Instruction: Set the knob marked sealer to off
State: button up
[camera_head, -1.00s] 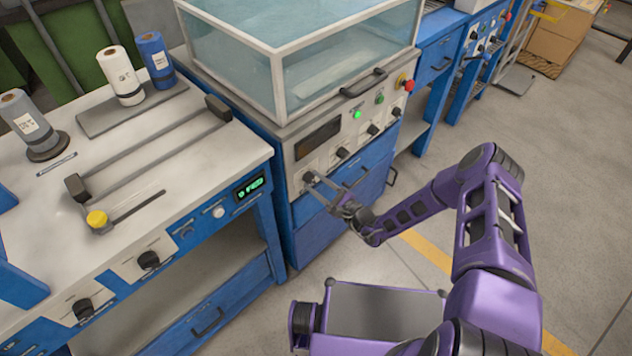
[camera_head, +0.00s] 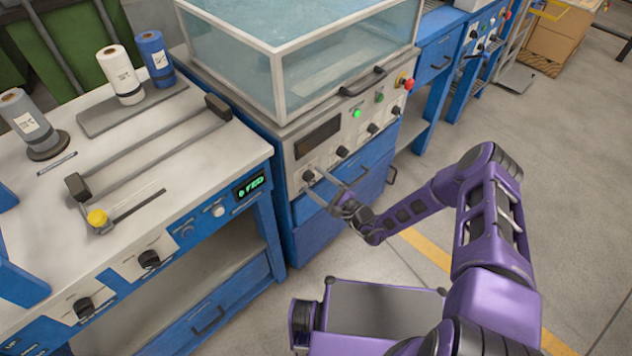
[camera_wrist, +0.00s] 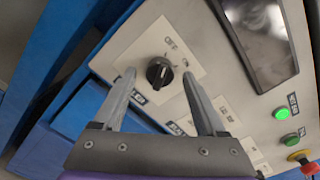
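A black round knob (camera_wrist: 160,72) with a pale pointer line sits on a light plate on the machine's grey front panel. The same knob shows at the panel's left end in the head view (camera_head: 308,176). My gripper (camera_wrist: 158,76) is open, with one finger either side of the knob in the wrist view. No contact is visible. In the head view my gripper (camera_head: 325,186) is in front of the panel's left end.
The panel also carries a dark display (camera_head: 318,138), more knobs (camera_head: 342,152), a lit green button (camera_head: 358,113) and a red stop button (camera_head: 404,81). A handle bar (camera_head: 358,178) lies below. A workbench (camera_head: 150,150) with film rolls stands left.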

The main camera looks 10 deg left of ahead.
jog(key=v, duration=1.7)
jog(key=shift+s+d, duration=0.15)
jog(key=shift+s, duration=0.05)
